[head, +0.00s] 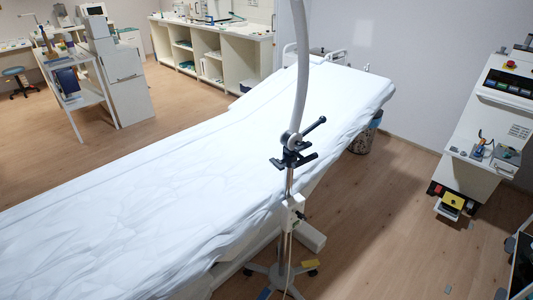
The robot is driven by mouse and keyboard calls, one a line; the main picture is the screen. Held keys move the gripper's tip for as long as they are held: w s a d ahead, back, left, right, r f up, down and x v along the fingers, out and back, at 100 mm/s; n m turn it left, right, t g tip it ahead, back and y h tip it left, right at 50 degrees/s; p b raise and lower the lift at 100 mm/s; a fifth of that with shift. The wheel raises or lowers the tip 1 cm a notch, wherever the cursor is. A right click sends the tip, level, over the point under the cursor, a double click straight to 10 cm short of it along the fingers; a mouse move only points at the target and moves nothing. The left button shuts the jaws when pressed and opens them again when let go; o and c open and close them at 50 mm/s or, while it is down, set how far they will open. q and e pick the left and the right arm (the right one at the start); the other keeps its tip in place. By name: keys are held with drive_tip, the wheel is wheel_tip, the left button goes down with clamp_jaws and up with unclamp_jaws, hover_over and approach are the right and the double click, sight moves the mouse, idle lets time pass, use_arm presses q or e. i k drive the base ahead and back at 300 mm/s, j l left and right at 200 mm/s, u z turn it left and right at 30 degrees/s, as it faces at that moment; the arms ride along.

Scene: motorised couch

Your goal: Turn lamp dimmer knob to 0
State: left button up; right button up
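A floor lamp stand is in the middle of the head view, with a thick white curved arm (303,65) running up out of the picture. A black clamp with a lever handle (313,130) joins the arm to a thin pole. Below the clamp, a small white box (291,213) sits on the pole. A small dark detail shows on its right side; I cannot tell whether it is the dimmer knob or how it is set. The lamp head is out of view. Neither of my grippers is in view.
A couch under a white sheet (170,190) stands right beside the lamp pole. The lamp's wheeled base (282,278) is on the wooden floor. A white equipment cart (495,130) stands at the right, with open floor (400,220) between. Cabinets (215,55) line the back wall.

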sight(301, 215)
drive_tip(key=u, duration=0.45)
drive_tip(key=l+u, duration=0.35)
drive_tip(key=i+l+u, duration=0.1)
drive_tip(key=u, duration=0.3)
drive_tip(key=l+u, duration=0.5)
drive_tip(key=l, duration=0.25)
drive_tip(key=k+l+u, duration=0.15)
drive_tip(key=l, duration=0.2)
drive_tip(key=l+u, duration=0.15)
drive_tip(key=l, duration=0.2)
drive_tip(key=k+l, duration=0.1)
drive_tip(key=l, duration=0.25)
drive_tip(key=k+l, duration=0.1)
drive_tip(key=l, duration=0.3)
drive_tip(key=k+l, duration=0.1)
drive_tip(key=l, duration=0.25)
drive_tip(key=k+l+u, duration=0.1)
drive_tip(key=l, duration=0.3)
drive_tip(key=k+l, duration=0.15)
drive_tip(key=l, duration=0.2)
